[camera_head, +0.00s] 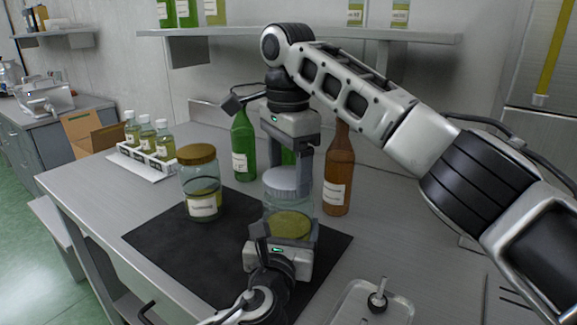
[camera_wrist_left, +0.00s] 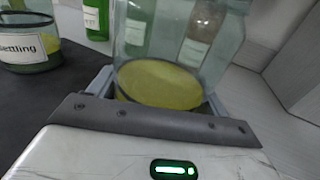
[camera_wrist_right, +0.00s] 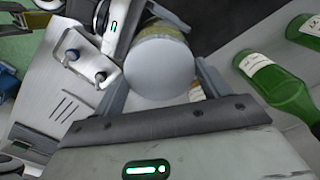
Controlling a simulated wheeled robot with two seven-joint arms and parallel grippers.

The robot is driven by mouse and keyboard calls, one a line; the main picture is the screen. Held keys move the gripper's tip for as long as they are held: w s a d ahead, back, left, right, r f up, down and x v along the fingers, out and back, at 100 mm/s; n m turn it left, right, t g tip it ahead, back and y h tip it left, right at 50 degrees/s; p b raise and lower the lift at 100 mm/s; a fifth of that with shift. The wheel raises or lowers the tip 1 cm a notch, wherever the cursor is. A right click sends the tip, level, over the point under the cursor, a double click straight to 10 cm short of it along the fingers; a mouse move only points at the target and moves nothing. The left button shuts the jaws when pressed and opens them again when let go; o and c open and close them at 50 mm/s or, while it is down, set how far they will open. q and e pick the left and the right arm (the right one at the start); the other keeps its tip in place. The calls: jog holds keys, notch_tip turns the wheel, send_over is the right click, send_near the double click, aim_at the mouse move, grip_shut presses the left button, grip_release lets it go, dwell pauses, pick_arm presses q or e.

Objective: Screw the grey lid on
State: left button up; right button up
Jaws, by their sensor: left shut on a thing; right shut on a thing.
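The grey lid (camera_head: 287,179) sits level at the mouth of a clear glass jar (camera_head: 289,224) holding yellow-green oil. My right gripper (camera_head: 288,172) comes down from above and is shut on the lid; the right wrist view shows the lid's round top (camera_wrist_right: 160,68) between the fingers. My left gripper (camera_head: 284,234) is shut around the jar's lower part from the front. In the left wrist view the jar (camera_wrist_left: 165,82) stands between the fingers. I cannot tell how far the thread is engaged.
A jar with a gold lid (camera_head: 200,182) stands left on the black mat (camera_head: 160,238). A green bottle (camera_head: 243,148) and a brown bottle (camera_head: 339,172) stand close behind. A rack of small bottles (camera_head: 148,158) is at the back left. A clear tray (camera_head: 352,303) lies at front right.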

pick_arm(q)
jog(key=shift+f, duration=0.1)
pick_arm(e)
jog(key=shift+f, duration=0.45)
pick_arm(q)
jog(key=c, duration=0.5)
pick_arm(e)
jog(key=m, duration=0.6)
jog(key=shift+m, duration=0.3)
jog(key=m, duration=0.7)
jog(key=o, duration=1)
jog(key=shift+r, duration=2.2)
